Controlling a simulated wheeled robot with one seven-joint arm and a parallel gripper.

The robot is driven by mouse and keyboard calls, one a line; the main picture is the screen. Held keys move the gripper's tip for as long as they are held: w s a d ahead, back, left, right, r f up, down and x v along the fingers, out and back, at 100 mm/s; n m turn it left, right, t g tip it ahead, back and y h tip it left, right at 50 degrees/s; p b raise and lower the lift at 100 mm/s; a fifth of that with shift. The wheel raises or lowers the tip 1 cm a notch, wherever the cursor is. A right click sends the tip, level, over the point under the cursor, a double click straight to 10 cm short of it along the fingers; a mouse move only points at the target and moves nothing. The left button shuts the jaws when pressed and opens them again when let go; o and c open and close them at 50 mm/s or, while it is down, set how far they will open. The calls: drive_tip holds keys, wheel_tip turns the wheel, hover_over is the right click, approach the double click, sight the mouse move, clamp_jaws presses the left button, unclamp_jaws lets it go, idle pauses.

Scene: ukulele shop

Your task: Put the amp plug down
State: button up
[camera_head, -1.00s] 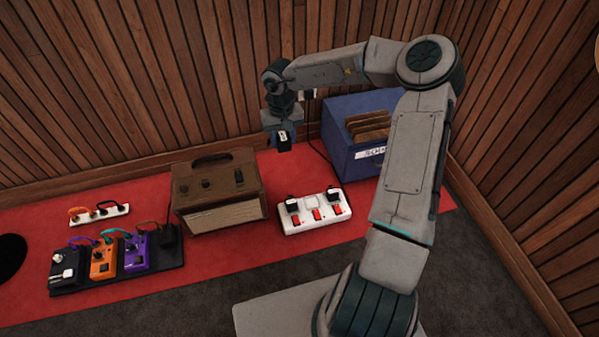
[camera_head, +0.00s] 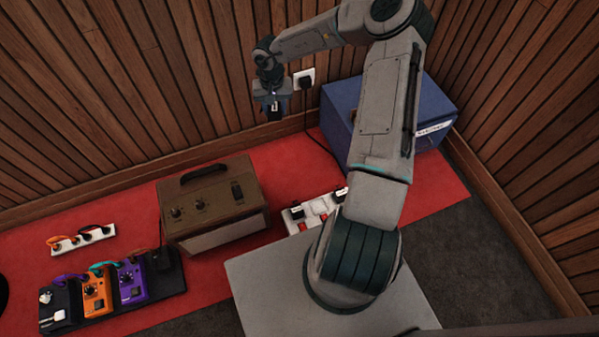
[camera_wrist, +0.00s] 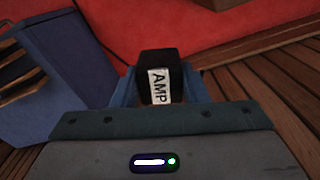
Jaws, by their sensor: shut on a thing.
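The amp plug (camera_wrist: 160,77) is a black block with a white label reading "AMP". In the wrist view it sits between the fingers of my gripper (camera_wrist: 163,90), which is shut on it. In the head view my gripper (camera_head: 273,109) holds the plug in the air near the slatted back wall, above the red mat (camera_head: 290,160). The plug shows there as a small dark shape with a pale label at the fingertips.
A brown amplifier (camera_head: 212,205) stands left of my gripper. A white power strip (camera_head: 296,220) lies on the mat, partly hidden by my arm. A blue box (camera_head: 436,110) stands right. A pedalboard (camera_head: 170,278) is at lower left. A wall socket (camera_head: 304,78) holds a black plug.

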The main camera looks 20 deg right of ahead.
drive_tip(key=s+d+f+m, duration=0.3)
drive_tip(key=s+d+f, duration=0.2)
drive_tip(key=f, duration=0.4)
drive_tip(key=s+d+f+m+b, duration=0.1)
drive_tip(key=s+d+f+m, duration=0.3)
drive_tip(key=f, duration=0.5)
drive_tip(key=s+d+f+m, duration=0.3)
drive_tip(key=s+d+f, duration=0.2)
drive_tip(key=f, duration=0.4)
drive_tip(key=w+a+f+b, duration=0.2)
drive_tip(key=w, duration=0.1)
drive_tip(key=w+a+f+b, duration=0.2)
drive_tip(key=w, duration=0.1)
drive_tip(key=w+a+f+b, duration=0.2)
drive_tip(key=w, duration=0.2)
drive_tip(key=shift+a+f, duration=0.1)
drive_tip(key=shift+f, duration=0.25)
drive_tip(key=shift+w+a+f, duration=0.1)
drive_tip(key=shift+w+f, duration=0.05)
drive_tip(key=shift+f+b, duration=1.15)
drive_tip(key=shift+f, duration=0.65)
drive_tip(key=shift+f, duration=0.2)
drive_tip(key=o, duration=0.8)
drive_tip(key=shift+r, duration=0.15)
